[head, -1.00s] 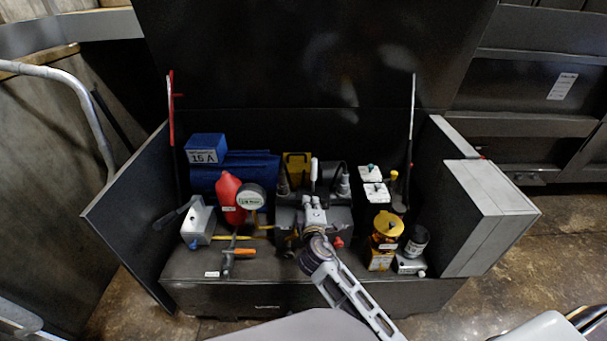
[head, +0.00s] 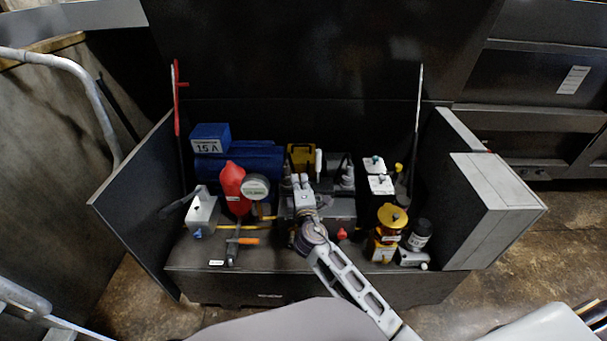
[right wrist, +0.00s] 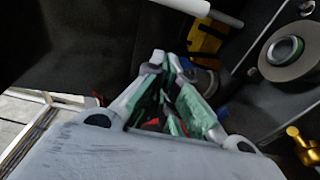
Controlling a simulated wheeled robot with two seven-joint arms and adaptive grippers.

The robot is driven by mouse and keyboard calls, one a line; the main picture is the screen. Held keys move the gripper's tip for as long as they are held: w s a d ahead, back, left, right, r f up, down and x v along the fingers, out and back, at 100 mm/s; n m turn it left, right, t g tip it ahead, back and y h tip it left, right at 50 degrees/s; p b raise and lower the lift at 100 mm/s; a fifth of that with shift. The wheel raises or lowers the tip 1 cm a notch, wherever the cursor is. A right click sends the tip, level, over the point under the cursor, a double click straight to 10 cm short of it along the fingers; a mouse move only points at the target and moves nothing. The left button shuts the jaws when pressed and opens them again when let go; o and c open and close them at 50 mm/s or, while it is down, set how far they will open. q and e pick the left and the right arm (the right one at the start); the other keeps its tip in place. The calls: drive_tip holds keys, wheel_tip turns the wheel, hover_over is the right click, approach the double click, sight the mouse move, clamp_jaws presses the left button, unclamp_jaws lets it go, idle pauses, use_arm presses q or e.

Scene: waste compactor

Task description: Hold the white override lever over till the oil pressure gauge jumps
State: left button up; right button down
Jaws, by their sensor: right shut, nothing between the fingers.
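The white override lever (head: 318,162) stands about upright on the dark pump block in the head view. In the right wrist view, a white rod that looks like this lever (right wrist: 200,7) crosses the top edge, beyond the fingertips. My right gripper (head: 300,182) is shut and empty, just left of the lever and a little nearer to me. In the right wrist view its closed fingers (right wrist: 166,68) show a small gap to the rod. I cannot tell contact for sure. A round white-faced gauge (head: 256,187) faces me left of the gripper; its needle is too small to read. My left gripper is out of view.
Left of the gauge are a red bottle (head: 233,185) and a grey box with a side handle (head: 203,212). A blue motor (head: 255,158) and yellow box (head: 301,157) stand behind. Right are white-topped switches (head: 380,183) and a yellow filter (head: 391,220).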

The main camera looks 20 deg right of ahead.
sight(318, 167)
drive_tip(key=shift+w+d+b, duration=0.5)
drive_tip(key=shift+w+d, duration=0.2)
drive_tip(key=shift+w, duration=4.2)
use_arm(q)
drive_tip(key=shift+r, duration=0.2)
use_arm(e)
drive_tip(key=s+d, duration=0.2)
drive_tip(key=d, duration=0.1)
drive_tip(key=shift+d, duration=0.25)
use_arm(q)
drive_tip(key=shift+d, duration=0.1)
use_arm(e)
drive_tip(key=shift+d, duration=0.1)
